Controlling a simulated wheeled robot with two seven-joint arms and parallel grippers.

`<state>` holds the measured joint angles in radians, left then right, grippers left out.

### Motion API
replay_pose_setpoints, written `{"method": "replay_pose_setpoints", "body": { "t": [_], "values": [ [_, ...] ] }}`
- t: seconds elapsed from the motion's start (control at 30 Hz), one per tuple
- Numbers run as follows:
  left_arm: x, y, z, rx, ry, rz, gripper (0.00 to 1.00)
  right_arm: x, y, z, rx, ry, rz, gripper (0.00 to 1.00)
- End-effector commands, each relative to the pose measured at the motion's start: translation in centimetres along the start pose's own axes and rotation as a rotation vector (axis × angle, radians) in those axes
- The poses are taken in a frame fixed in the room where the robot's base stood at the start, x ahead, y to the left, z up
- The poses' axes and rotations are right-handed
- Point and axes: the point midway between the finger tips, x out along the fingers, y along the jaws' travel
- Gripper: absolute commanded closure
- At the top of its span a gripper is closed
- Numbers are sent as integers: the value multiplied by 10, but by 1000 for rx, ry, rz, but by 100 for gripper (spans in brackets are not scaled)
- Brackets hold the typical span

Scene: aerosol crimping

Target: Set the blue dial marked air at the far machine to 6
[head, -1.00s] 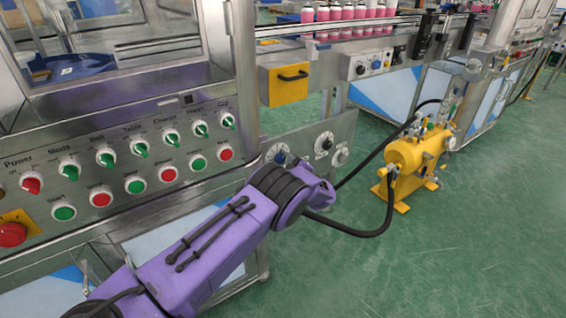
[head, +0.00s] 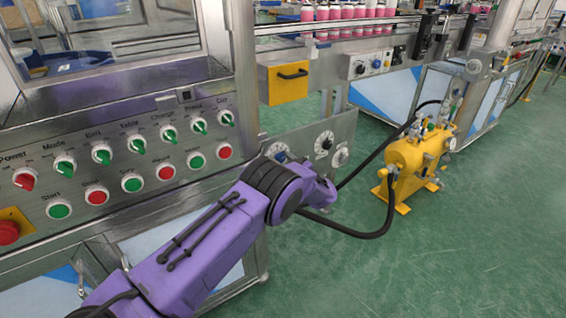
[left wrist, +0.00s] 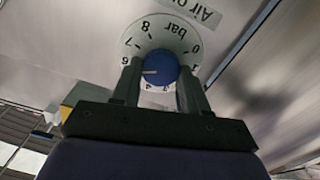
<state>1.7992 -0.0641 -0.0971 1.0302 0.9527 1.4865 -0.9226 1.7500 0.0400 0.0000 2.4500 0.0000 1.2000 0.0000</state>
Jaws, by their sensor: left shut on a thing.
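The blue dial (left wrist: 160,67) sits in the middle of a round light scale plate (left wrist: 182,40) marked "bar", upside down in the left wrist view. A white mark on the dial points left, close to the 6 and slightly toward the 5 side. My left gripper (left wrist: 161,82) has one finger on each side of the dial and is shut on it. In the head view the blue dial (head: 278,151) shows on the steel panel just above my purple arm; the fingers are hidden behind the arm there. My right gripper is not in view.
Two more round dials (head: 324,144) sit right of the blue one. A control panel with green and red switches (head: 135,145) is at left. A yellow pump unit (head: 408,160) with black hoses stands at right. Green floor (head: 430,260) is clear in front.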

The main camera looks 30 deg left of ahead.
Motion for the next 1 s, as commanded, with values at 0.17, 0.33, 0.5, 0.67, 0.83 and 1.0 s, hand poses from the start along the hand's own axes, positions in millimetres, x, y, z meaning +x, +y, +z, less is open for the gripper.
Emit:
{"method": "replay_pose_setpoints", "body": {
  "t": [0.17,0.33,0.5,0.67,0.83,1.0],
  "values": [
    [0,0,0,45,-1,-1,87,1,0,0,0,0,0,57],
    [0,0,0,61,-1,-1,87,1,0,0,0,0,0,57],
    [0,0,0,62,-1,-1,87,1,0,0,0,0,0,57],
    [0,0,0,61,-1,-1,50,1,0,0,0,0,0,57],
    [0,0,0,61,-1,0,31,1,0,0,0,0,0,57],
    [-1,0,0,61,0,0,31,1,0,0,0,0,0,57]
  ]
}}
